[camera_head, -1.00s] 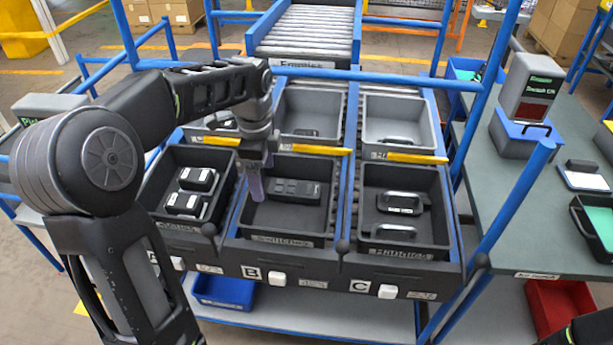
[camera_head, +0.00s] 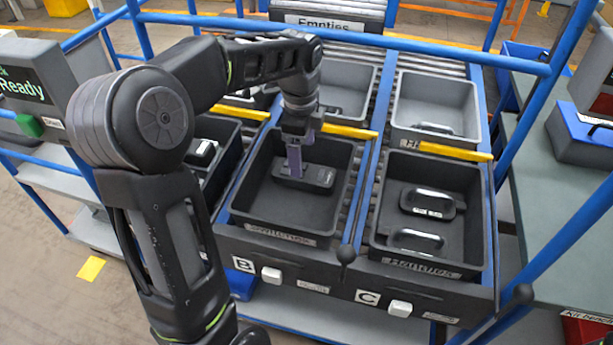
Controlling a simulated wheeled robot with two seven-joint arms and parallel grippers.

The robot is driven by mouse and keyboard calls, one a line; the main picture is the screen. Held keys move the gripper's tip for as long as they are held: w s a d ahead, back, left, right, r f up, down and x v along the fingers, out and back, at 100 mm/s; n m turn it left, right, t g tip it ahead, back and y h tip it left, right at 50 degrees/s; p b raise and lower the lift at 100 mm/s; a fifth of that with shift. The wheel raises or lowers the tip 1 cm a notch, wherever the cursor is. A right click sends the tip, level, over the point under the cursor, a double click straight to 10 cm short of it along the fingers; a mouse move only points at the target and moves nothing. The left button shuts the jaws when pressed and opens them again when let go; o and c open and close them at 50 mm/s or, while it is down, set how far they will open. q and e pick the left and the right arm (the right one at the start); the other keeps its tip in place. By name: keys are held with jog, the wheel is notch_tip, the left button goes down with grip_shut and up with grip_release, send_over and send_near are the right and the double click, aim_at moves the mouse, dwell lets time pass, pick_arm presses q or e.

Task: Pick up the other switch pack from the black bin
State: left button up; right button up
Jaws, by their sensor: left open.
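The middle black bin (camera_head: 290,223), above the letter B, holds one dark switch pack (camera_head: 318,177) lying on its floor towards the back. My left gripper (camera_head: 295,168) points down into this bin, its purple-grey fingers over the left part of the pack. The fingers cover some of the pack. It is open; I cannot tell whether the fingers touch the pack. My right gripper is out of view.
Right black bin (camera_head: 428,262), above the letter C, holds two dark handled items. The left black bin is largely hidden by my arm. Grey bins (camera_head: 432,107) stand behind yellow strips. Blue rails (camera_head: 360,38) frame the rack.

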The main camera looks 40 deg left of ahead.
aim_at(304, 172)
pick_arm(q)
jog(key=shift+w+f, duration=0.1)
jog(key=shift+f, duration=1.2)
jog(key=f, duration=0.5)
jog(key=shift+w+a+f, duration=0.1)
jog(key=shift+w, duration=0.2)
jog(key=shift+c, duration=0.3)
jog(key=c, duration=1.5)
